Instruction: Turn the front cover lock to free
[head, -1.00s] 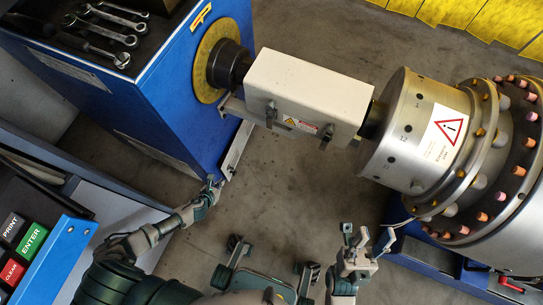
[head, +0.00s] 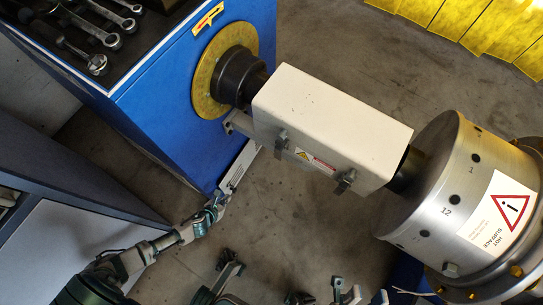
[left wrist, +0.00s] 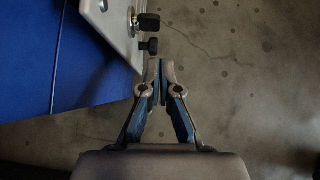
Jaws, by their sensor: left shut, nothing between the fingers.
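The white cover (head: 335,118) encloses the shaft between the blue machine and the metal rotor. Two small dark latches, one on the left (head: 281,139) and one on the right (head: 345,181), sit on its lower front edge. I cannot tell which way they are turned. My left gripper (head: 222,196) is just below the end of a light metal bracket (head: 238,166) on the machine. In the left wrist view, its fingers (left wrist: 160,64) are shut and empty, just below two black knobs (left wrist: 147,23) at the bracket edge. My right gripper (head: 358,294) looks open and empty, partly cut off at the bottom.
The blue machine (head: 165,95) carries a dark tray of wrenches (head: 100,32) on top. The large metal rotor (head: 450,185) with a warning label fills the right. A grey cabinet (head: 75,235) stands lower left.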

